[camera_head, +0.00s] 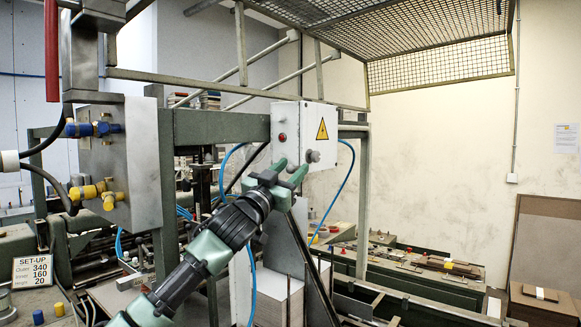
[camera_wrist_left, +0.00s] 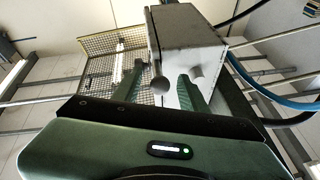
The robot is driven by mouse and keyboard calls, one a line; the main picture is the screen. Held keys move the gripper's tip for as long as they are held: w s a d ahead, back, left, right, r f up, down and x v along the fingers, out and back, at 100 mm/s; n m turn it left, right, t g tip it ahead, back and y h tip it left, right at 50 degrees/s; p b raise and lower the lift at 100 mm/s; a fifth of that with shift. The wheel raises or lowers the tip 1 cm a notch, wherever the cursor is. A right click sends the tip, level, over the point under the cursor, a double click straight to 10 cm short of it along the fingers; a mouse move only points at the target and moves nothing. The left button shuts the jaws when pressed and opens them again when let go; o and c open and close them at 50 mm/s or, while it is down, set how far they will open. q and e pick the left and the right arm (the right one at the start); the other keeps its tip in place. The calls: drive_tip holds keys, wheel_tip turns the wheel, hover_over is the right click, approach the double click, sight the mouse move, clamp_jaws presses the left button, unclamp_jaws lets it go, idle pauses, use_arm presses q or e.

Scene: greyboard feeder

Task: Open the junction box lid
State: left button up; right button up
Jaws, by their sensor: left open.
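The junction box (camera_head: 308,122) is a pale grey box with a yellow warning triangle and a red button, mounted on the green frame. Its lid looks closed. A grey knob (camera_head: 313,156) sticks out low on its front. In the left wrist view the box (camera_wrist_left: 190,35) is close ahead, and a round knob (camera_wrist_left: 160,83) shows between my finger tips. My left gripper (camera_head: 289,168) is open and empty, just below and left of the knob in the head view. I cannot tell whether a finger touches the box. My right gripper is not in view.
Blue hoses (camera_head: 347,180) hang beside the box. A metal panel with blue and yellow fittings (camera_head: 95,195) stands at the left. A mesh guard (camera_head: 440,65) hangs above. A set-up sign (camera_head: 33,268) sits low at the left. A brown board stack (camera_head: 545,250) stands at the right.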

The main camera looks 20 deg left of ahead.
use_arm(q)
clamp_jaws()
idle(1.4)
